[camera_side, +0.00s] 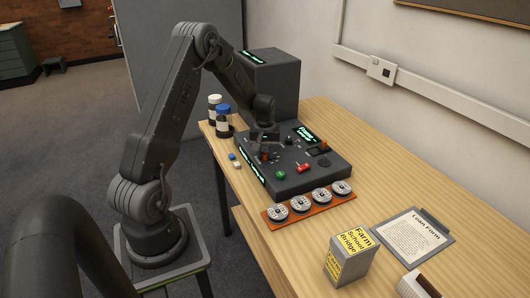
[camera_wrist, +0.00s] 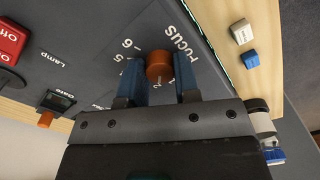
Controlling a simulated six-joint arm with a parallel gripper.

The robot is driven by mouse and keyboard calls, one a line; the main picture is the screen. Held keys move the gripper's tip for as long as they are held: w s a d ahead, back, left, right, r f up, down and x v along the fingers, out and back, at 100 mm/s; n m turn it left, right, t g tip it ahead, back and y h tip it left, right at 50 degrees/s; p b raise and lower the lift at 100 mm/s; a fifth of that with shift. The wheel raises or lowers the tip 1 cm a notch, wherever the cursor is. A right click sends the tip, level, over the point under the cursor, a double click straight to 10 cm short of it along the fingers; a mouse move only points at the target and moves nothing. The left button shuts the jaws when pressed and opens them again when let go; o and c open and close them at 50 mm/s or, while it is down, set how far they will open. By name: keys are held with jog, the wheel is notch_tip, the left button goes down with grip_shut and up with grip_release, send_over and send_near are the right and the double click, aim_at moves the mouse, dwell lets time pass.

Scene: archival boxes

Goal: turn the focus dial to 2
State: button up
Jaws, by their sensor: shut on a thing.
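The focus dial (camera_wrist: 159,68) is a small orange-brown round knob on the dark grey control panel (camera_wrist: 95,25), beside the printed word FOCUS and an arc of numbers. A 6 and a 5 show to the left of the dial; the rest of the scale is partly hidden by my fingers, and the dial's exact setting cannot be read. My gripper (camera_wrist: 160,82) is shut on the dial, with one blue finger on each side of it. In the side view my gripper (camera_side: 262,146) reaches down to the left part of the panel.
Several reels lie on an orange rack (camera_side: 309,206) in front. Bottles (camera_side: 222,124) and small blocks (camera_side: 234,160) stand left. A yellow-labelled box (camera_side: 350,258) and clipboard (camera_side: 412,238) lie right.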

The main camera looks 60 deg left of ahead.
aim_at(265, 154)
dwell(0.4)
jog(key=o, duration=0.9)
jog(key=shift+r, duration=0.1)
notch_tip(265, 154, up, 14)
jog(key=shift+f, duration=0.15)
